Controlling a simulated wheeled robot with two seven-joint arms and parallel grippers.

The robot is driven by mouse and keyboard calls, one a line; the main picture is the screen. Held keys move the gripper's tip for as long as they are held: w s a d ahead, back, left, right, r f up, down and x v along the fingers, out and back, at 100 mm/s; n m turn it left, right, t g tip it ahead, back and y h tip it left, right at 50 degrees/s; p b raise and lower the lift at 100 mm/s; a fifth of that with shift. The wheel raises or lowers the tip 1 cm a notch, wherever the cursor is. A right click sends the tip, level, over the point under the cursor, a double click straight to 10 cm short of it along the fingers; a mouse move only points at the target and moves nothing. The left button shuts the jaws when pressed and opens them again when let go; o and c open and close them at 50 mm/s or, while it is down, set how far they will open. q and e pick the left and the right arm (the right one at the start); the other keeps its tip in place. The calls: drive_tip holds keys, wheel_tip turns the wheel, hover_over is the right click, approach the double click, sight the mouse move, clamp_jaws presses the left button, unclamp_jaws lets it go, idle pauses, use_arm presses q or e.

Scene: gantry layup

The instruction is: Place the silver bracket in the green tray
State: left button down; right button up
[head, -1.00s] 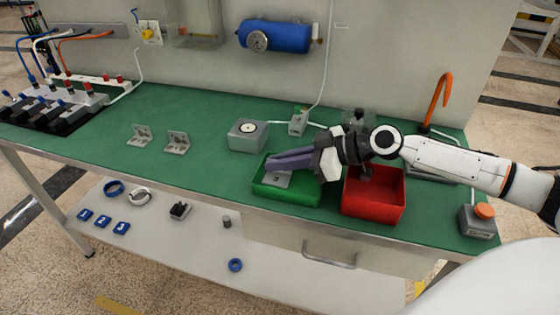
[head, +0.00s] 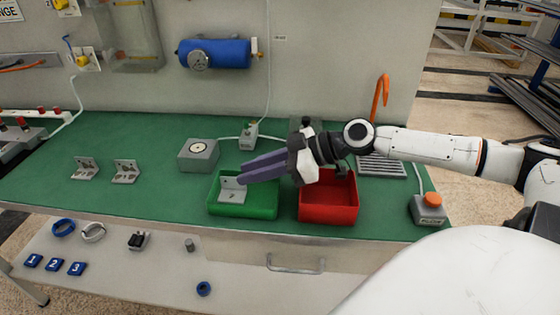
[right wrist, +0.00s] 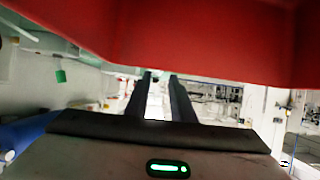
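The silver bracket (head: 232,195) rests in the green tray (head: 262,208), toward its left side, with its upright plate showing at the back. My right gripper (head: 241,173) reaches in from the right, above the tray. Its two fingers are apart, with the tips close to the bracket's upper right edge. I cannot tell whether a finger touches it. In the right wrist view the two dark fingers (right wrist: 160,95) show a bright gap between them, and no bracket is clear there. My left gripper is not in view.
A red tray (head: 328,212) stands right of the green tray, under my right wrist. Two more silver brackets (head: 85,168) (head: 126,171) stand at left on the green bench. A grey box (head: 198,156) sits behind the green tray. An orange-button box (head: 428,209) is at right.

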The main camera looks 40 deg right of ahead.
drive_tip(key=p+v, duration=0.2)
drive_tip(key=v, duration=0.3)
drive_tip(key=shift+s+d+r, duration=0.1)
drive_tip(key=shift+s+r, duration=0.1)
drive_tip(key=shift+r, duration=0.05)
drive_tip(key=shift+s+d+r+p, duration=0.15)
drive_tip(key=shift+s+d+p, duration=0.15)
drive_tip(key=shift+s+d, duration=0.15)
